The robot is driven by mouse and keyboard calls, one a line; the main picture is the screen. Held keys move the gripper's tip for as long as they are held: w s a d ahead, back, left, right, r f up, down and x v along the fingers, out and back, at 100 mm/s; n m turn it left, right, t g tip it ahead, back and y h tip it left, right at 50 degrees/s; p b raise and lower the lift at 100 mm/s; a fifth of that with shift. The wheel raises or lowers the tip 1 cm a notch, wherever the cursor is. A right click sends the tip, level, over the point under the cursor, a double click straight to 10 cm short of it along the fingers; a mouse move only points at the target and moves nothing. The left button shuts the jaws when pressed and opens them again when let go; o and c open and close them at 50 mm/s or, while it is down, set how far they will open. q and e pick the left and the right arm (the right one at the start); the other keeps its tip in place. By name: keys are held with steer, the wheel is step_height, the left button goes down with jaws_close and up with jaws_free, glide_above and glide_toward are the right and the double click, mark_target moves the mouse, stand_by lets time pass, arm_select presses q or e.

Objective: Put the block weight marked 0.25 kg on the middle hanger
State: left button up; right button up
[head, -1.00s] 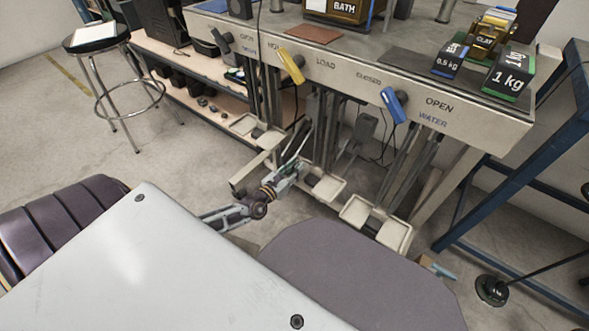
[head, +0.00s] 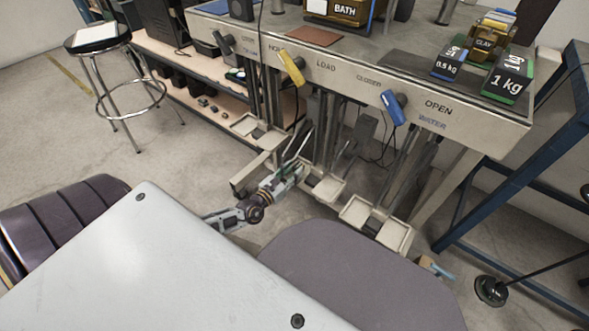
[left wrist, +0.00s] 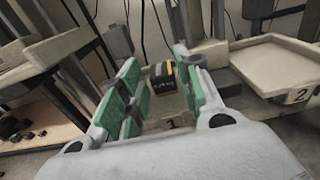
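My left gripper (left wrist: 160,92) is low at the middle hanger, its green-padded fingers apart. A small black block with a yellow band (left wrist: 163,82) shows between and beyond the fingertips, upright, with what looks like a gap beside it; its marking is too blurred to read. It appears to stand on the tray marked 1. In the head view the left gripper (head: 297,172) is beside the middle hanger tray (head: 334,192), and I cannot make out the block there. My right gripper is not in view.
The bench above holds a 0.5 kg block (head: 449,68), a 1 kg block (head: 507,83) and yellow and blue levers. A stool (head: 96,37) stands left.

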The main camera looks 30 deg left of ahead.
arm_select(q)
steer(key=s+p, duration=0.2)
steer(key=s, duration=0.8)
steer(key=shift+a+r, duration=0.25)
steer(key=shift+a, duration=0.1)
stand_by(0.4)
